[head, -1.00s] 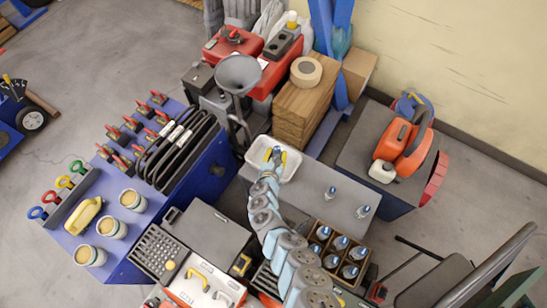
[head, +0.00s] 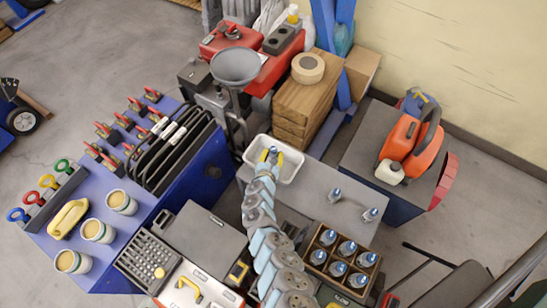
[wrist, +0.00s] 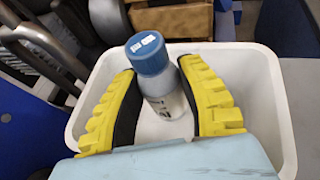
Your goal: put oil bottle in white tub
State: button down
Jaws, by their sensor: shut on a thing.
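The white tub (head: 290,174) stands at the left end of a grey bench top. Its rim (wrist: 277,110) surrounds the gripper's fingers in the wrist view. My gripper (head: 271,153) is over the tub, with its yellow-backed fingers shut on an oil bottle. The bottle (wrist: 166,80) has a blue cap and a pale body, and is held between the fingers (wrist: 165,100) within the tub's outline. In the head view only its blue cap (head: 272,149) shows clearly.
Two more blue-capped bottles (head: 335,194) (head: 370,214) stand on the bench to the right. A wooden crate (head: 310,240) holds several others. A grey funnel (head: 236,66) and stacked wooden blocks (head: 299,104) stand behind the tub. Bare bench lies right of the tub.

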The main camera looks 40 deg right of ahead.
jog(key=shift+f, duration=0.1)
jog(key=shift+f+b, duration=0.3)
jog(key=shift+f, duration=0.1)
jog(key=shift+f, duration=0.25)
jog(key=c, duration=0.7)
grip_release()
jog(key=shift+r, duration=0.1)
